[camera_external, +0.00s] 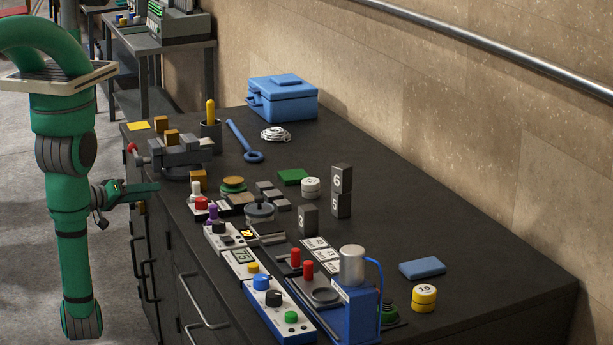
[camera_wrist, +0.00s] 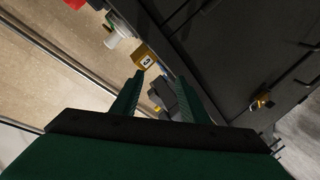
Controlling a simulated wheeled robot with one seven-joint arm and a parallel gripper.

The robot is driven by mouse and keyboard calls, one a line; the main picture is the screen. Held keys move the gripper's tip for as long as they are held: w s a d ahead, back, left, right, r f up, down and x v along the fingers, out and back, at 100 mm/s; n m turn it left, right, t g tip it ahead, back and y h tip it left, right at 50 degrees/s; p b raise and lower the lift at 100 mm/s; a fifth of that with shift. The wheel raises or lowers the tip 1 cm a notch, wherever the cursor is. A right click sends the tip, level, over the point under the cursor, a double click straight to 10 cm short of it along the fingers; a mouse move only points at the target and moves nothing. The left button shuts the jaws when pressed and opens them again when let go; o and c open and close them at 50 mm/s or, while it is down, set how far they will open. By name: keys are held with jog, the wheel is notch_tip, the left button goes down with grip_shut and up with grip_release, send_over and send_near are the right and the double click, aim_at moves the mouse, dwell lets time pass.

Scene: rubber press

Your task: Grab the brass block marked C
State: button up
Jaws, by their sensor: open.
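A brass block (camera_external: 198,180) stands near the left edge of the dark bench, just in front of the vise. In the wrist view a brass block (camera_wrist: 145,58) with a dark mark on a pale patch shows just beyond the fingertips; the mark is too small to read surely. Two more brass blocks, one at the vise (camera_external: 172,136) and one behind it (camera_external: 162,122), show no readable letter. My gripper (camera_external: 152,189) is open and empty, beside the bench's left edge and left of the nearest block. Its fingers (camera_wrist: 160,78) also show in the wrist view, apart from the block.
The grey vise (camera_external: 182,158) with a red-knobbed handle stands behind the nearest block. A white-stemmed control with a red button (camera_external: 201,203) stands close in front of it. Control boxes (camera_external: 262,283) line the front edge. A blue toolbox (camera_external: 283,100) sits at the back.

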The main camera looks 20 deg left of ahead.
aim_at(211, 188)
jog(key=w+d+r+m+h, duration=0.1)
jog(key=r+m, duration=0.1)
jog(key=w+d+r+m+h, duration=0.1)
jog(key=w+d+r+m, duration=0.1)
jog(key=r, duration=0.1)
jog(key=w+d+r+m+g+h, duration=0.1)
jog(key=w+r+m, duration=0.1)
jog(key=shift+w+d+r+m, duration=0.15)
jog(key=shift+w+d+m, duration=0.05)
jog(key=shift+d+m, duration=0.15)
jog(key=w+m+g, duration=0.2)
jog(key=m, duration=0.1)
jog(key=w+d+f+m+g+h, duration=0.1)
jog(key=m, duration=0.1)
jog(key=shift+w+g, duration=0.3)
jog(key=shift+g, duration=0.1)
jog(key=shift+w+a+f+m+g, duration=0.25)
jog(key=shift+f+m+g, duration=0.15)
jog(key=shift+m+g, duration=0.3)
jog(key=shift+w+d+f+m, duration=0.25)
jog(key=shift+d+f, duration=0.05)
jog(key=shift+d, duration=0.1)
jog(key=x, duration=1)
jog(key=shift+s+a+f, duration=0.1)
jog(key=shift+a+f, duration=0.05)
jog(key=shift+f, duration=0.15)
jog(key=shift+c, duration=0.6)
grip_shut()
